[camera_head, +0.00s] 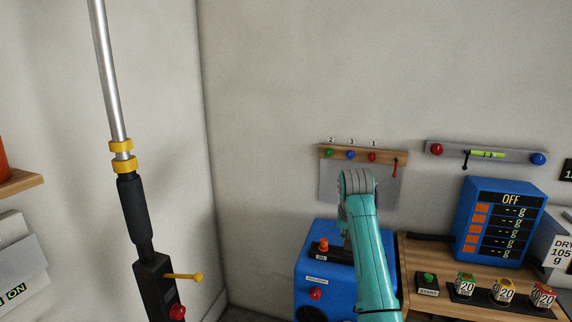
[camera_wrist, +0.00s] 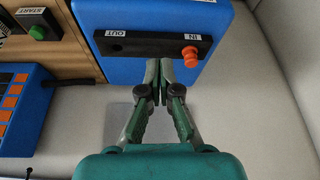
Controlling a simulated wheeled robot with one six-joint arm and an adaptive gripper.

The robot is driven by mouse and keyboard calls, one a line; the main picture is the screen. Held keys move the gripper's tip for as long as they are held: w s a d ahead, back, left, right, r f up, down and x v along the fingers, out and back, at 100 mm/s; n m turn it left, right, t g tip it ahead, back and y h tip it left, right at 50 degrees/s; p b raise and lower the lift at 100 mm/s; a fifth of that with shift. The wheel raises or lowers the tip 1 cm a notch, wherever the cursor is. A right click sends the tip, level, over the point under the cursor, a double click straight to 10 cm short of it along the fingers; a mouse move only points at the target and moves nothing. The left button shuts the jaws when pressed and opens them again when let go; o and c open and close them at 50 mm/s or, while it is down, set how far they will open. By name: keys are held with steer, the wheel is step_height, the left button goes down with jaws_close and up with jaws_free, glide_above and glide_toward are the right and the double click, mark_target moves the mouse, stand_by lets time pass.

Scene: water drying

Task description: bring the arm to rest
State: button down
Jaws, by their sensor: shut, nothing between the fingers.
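My gripper (camera_wrist: 160,82) shows in the wrist view with its two fingertips together and nothing between them. It is in front of the blue machine (camera_wrist: 150,13), near the black plate (camera_wrist: 150,46) marked OUT and IN with an orange knob (camera_wrist: 190,54). I cannot tell whether the fingertips touch the machine. In the head view my teal arm (camera_head: 368,245) reaches up in front of the blue machine (camera_head: 315,265), and the arm hides part of it. The fingers are hidden there.
A wall panel (camera_head: 350,152) with coloured knobs is behind the arm. A tall metal pole (camera_head: 108,75) stands at left.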

steer(key=s+f+t, duration=0.1)
steer(key=s+f, duration=0.4)
steer(key=f, duration=0.7)
steer(key=s+f+t, duration=0.1)
steer(key=s+f, duration=0.3)
steer(key=f, duration=0.8)
steer(key=s+f+n+t, duration=0.1)
steer(key=s+f+t, duration=0.1)
steer(key=s+f, duration=0.6)
steer(key=s+f+t, duration=0.1)
steer(key=s+f, duration=0.4)
steer(key=s, duration=0.8)
steer(key=s+r+n+t, duration=0.1)
steer(key=s+r+t, duration=0.25)
steer(key=s, duration=1.85)
steer(key=s+r+t, duration=0.2)
steer(key=s+r, duration=1.5)
steer(key=r, duration=0.1)
steer(key=shift+d+r+y, duration=0.3)
steer(key=shift+y, duration=0.1)
